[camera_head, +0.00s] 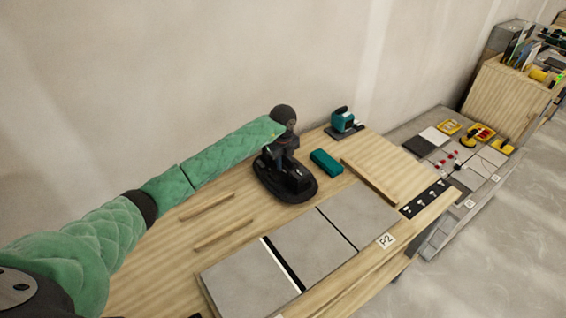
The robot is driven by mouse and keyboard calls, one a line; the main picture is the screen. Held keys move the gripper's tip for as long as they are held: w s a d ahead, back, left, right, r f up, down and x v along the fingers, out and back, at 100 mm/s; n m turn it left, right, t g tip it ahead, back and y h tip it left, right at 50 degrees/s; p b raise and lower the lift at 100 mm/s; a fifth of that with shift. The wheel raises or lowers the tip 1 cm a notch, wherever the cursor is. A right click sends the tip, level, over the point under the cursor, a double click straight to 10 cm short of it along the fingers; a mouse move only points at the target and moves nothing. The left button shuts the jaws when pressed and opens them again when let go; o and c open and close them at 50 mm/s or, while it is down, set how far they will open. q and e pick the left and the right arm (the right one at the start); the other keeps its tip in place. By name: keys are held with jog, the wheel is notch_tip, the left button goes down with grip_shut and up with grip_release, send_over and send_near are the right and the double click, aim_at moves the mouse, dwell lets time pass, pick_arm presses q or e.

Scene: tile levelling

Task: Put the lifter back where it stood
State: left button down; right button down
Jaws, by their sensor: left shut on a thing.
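The lifter (292,186), black with a broad oval base, is on or just above the wooden bench, near its back edge. I cannot tell whether its base touches the wood. My left arm, in green quilted sleeving, reaches in from the left. Its dark left gripper (284,146) is above the base, shut on the upper part of the lifter, and hides part of it. My right gripper is not in view.
A teal tool on a dark base (343,121) and a teal block (326,162) are right of the lifter. Grey tiles (314,246) lie in front, by a P2 label (385,240). Thin wooden strips (222,235) lie left. A lower tiled platform (448,150) is beyond.

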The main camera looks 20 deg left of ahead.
pick_arm(q)
jog(key=shift+f, duration=0.3)
dwell(0.6)
jog(key=c, duration=1.2)
grip_release()
jog(key=shift+o, duration=0.2)
jog(key=shift+f, duration=0.1)
